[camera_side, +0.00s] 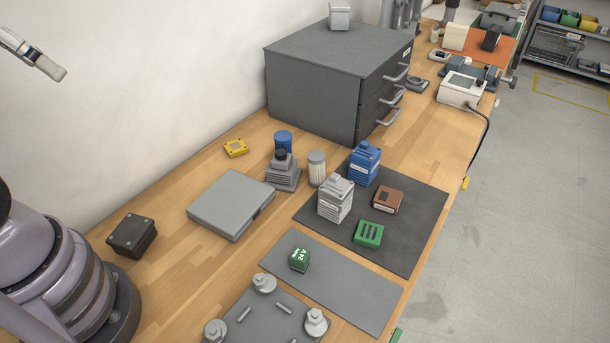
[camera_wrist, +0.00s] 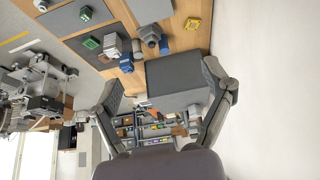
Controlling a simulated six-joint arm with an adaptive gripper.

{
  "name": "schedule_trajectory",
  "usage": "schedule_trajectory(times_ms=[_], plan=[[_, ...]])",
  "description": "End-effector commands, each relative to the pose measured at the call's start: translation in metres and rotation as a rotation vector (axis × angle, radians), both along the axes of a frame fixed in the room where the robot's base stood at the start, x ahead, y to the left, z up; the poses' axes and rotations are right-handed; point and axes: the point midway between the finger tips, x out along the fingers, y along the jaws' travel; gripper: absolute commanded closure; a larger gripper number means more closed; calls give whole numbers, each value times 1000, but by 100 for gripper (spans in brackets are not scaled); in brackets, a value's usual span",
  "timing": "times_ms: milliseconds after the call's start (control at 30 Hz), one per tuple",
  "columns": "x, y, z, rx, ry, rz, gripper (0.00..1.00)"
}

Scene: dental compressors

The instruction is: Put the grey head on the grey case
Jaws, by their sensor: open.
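Which piece is the grey head and which the grey case is not certain. A light grey ribbed, boxy unit (camera_side: 336,201) with a narrower top stands upright on the dark mat; it also shows in the wrist view (camera_wrist: 112,46). A grey stepped piece with a dark knob (camera_side: 284,175) stands on the wood left of that mat, and in the wrist view (camera_wrist: 150,36). A flat grey closed box (camera_side: 231,203) lies nearer my base. My gripper (camera_wrist: 165,105) is open and empty in the wrist view, high and apart from these things.
The dark mat (camera_side: 410,255) also bears a blue unit (camera_side: 364,166), a brown block (camera_side: 387,200) and a green block (camera_side: 368,234). A large grey drawer cabinet (camera_side: 312,92) stands behind. A ribbed pale cylinder (camera_side: 317,170) and a blue cylinder (camera_side: 283,140) crowd the stepped piece.

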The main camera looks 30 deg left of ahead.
Motion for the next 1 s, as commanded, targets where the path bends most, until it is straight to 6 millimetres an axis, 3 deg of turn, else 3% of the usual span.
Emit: schedule_trajectory(times_ms=[167, 467, 567, 667, 767, 867, 1000], plan=[[0, 0, 0, -1, 2, 0, 0], [1, 0, 0, -2, 4, 2, 0], [10, 2, 0, 5, 15, 23, 0], [36, 8, 0, 23, 35, 81, 0], [78, 14, -6, 50, 52, 160, 0], [128, 14, -20, 76, 54, 230, 0], [195, 1, -55, 90, 45, 295, 0]])
